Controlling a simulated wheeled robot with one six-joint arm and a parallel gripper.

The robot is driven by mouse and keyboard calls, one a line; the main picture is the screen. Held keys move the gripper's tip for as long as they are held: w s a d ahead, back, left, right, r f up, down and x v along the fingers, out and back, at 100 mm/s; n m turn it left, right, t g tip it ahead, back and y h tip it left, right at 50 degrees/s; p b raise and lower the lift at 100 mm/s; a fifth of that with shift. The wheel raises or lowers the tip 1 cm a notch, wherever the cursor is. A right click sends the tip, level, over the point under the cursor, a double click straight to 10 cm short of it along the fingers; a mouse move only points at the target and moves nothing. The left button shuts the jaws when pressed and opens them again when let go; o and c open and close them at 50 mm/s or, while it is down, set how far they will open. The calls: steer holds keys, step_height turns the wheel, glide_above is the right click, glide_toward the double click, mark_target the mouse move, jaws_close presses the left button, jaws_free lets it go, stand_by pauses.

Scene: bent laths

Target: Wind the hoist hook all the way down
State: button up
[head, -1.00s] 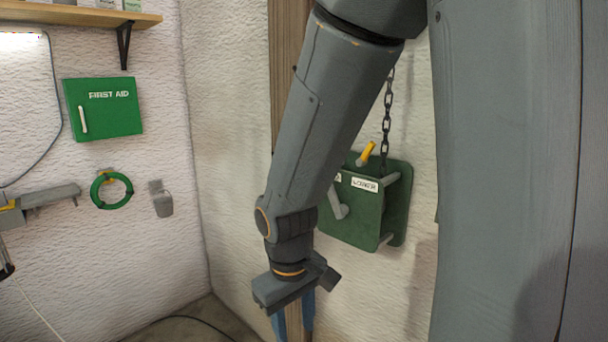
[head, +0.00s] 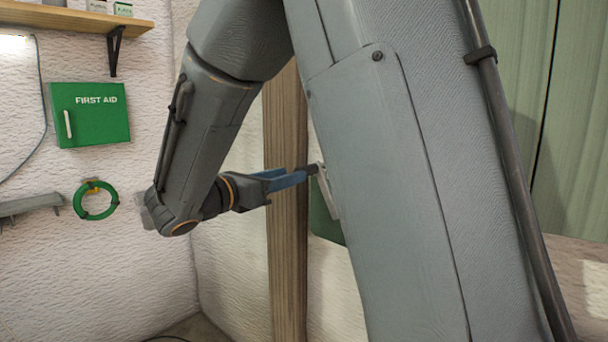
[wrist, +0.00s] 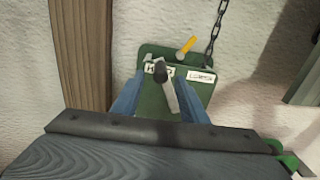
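The green hoist box (wrist: 150,100) is on the wall in the wrist view, with a yellow lever (wrist: 186,46) tilted right at its top. Its right label reads LOWER; the left label is partly hidden by the crank. The crank has a grey arm (wrist: 171,97) and a dark knob (wrist: 160,71). My gripper (wrist: 160,78) is open, its blue fingers either side of the knob with gaps visible. In the head view my gripper (head: 307,174) points at the knob (head: 313,169); my arm hides most of the box (head: 325,222). I cannot make out the hook.
A chain (wrist: 217,28) rises above the box. A wooden post (head: 286,230) stands left of it. A first aid box (head: 90,115), a green ring (head: 96,200) and a shelf (head: 80,20) are on the left wall. A small green object (wrist: 288,160) shows at the wrist view's lower right.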

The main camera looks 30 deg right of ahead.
steer(key=p+x, duration=0.1)
steer(key=x, duration=0.6)
steer(key=shift+s+f, duration=0.1)
steer(key=shift+c, duration=0.2)
jaws_close()
